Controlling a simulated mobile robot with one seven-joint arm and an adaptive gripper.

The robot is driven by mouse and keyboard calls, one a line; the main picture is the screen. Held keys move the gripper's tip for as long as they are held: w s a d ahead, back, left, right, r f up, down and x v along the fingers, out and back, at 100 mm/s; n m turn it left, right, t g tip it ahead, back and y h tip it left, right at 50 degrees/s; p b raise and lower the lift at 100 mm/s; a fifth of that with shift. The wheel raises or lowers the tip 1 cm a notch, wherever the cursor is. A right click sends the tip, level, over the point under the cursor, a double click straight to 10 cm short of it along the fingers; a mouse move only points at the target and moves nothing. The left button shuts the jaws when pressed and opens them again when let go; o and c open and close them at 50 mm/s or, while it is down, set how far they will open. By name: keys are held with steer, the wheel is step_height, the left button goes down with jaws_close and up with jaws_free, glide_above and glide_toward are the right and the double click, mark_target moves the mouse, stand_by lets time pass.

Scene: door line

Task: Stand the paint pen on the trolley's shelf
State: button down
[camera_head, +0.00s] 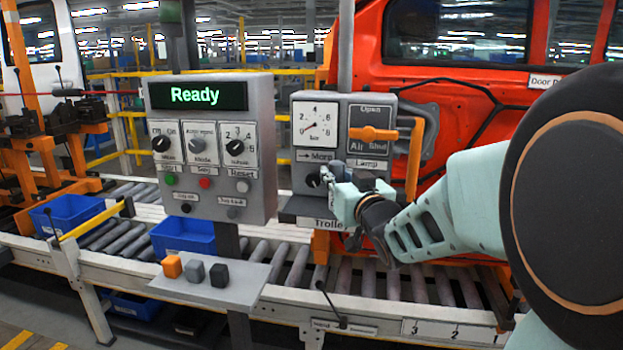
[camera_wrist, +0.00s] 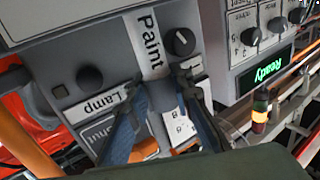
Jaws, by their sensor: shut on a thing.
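The paint pen (camera_wrist: 151,45) appears in the wrist view as a pale strip marked "Paint" with a dark lower part. My gripper (camera_wrist: 160,88) is shut on it there, around the dark part. In the head view my gripper (camera_head: 336,190) is in front of the lower part of the gauge panel. The pen is too small and covered there to make out well. A dark ledge (camera_head: 296,208) with a "Trolley" label juts from the panel's foot, just below my gripper, partly hidden by it. I cannot tell whether the pen touches the ledge.
The gauge panel (camera_head: 341,112) carries an orange air handle (camera_head: 373,134) and a black knob (camera_wrist: 180,42). To its left stands the "Ready" console (camera_head: 211,130). A grey tray (camera_head: 230,292) holds three small cubes. Blue bins and a roller conveyor lie below; an orange door stands behind.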

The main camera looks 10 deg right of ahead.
steer(key=shift+d+r, duration=0.1)
steer(key=shift+d, duration=0.05)
steer(key=c, duration=1.7)
jaws_free()
steer(key=shift+r, duration=0.1)
